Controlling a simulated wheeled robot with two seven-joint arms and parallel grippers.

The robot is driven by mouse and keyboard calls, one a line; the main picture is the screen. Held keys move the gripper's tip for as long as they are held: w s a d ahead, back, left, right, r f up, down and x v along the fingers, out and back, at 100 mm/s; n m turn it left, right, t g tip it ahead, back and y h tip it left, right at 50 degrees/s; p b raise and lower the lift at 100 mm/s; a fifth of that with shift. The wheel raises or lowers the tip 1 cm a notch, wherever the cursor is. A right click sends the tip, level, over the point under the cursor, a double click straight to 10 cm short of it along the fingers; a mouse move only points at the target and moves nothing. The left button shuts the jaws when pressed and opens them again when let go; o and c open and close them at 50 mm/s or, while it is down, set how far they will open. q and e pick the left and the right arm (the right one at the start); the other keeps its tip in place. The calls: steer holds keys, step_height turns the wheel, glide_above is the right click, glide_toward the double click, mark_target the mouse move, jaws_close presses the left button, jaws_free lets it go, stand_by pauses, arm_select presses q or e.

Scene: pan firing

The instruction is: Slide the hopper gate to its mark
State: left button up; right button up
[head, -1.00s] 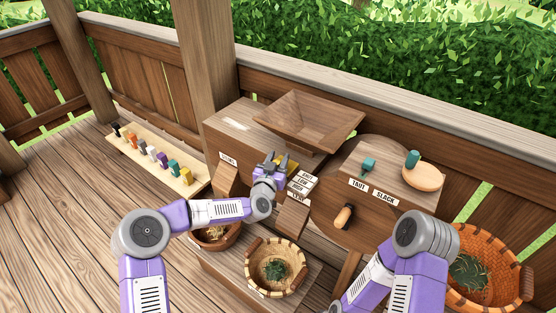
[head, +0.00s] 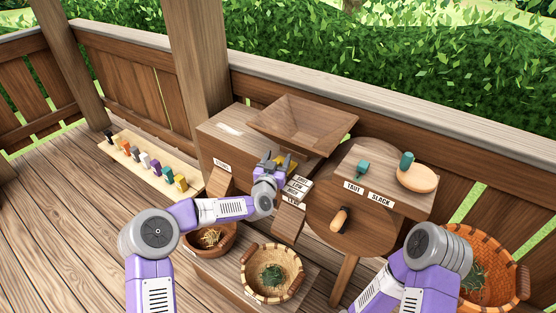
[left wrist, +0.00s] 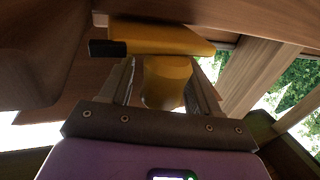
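The hopper (head: 304,122) is a wide wooden funnel on a wooden cabinet. Its gate is yellow and shows in the left wrist view as a plate with a dark left end (left wrist: 170,40) and a round knob (left wrist: 166,82). My left gripper (head: 277,158) is at the gate below the hopper's front. Small label plates (head: 298,186) lie right of the gripper; the gripper partly hides the gate and any mark. My right gripper is out of view.
A wooden drum with a handle (head: 339,219) and TAUT and SLACK labels (head: 367,192) stands right of the hopper. Baskets (head: 271,272) sit below my left gripper, and an orange basket (head: 511,258) at right. A board (head: 133,152) of coloured pegs is at left.

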arm_select(q)
steer(key=shift+s, duration=0.1)
steer(key=p+v, duration=0.1)
steer(key=v, duration=0.6)
steer(key=shift+s, duration=0.2)
steer(key=shift+a, duration=0.1)
